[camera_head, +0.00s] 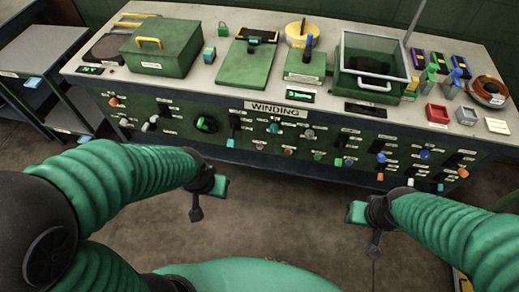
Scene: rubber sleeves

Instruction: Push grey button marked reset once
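The button labels are too small to read, so I cannot tell which one is marked reset. A grey square button block (466,116) sits on the bench top at the right, between a red block (437,113) and a white one (497,126). A grey round control (308,134) is on the green front panel, right of centre. My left gripper (208,193) hangs in front of the panel's left half, apart from it. My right gripper (366,222) is in front of and below the panel's right half, touching nothing. Whether their fingers are open is unclear.
The bench front (250,125) carries a WINDING sign (278,109) and many knobs and switches. A shelf unit (45,75) is at the left. The floor before the bench is clear.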

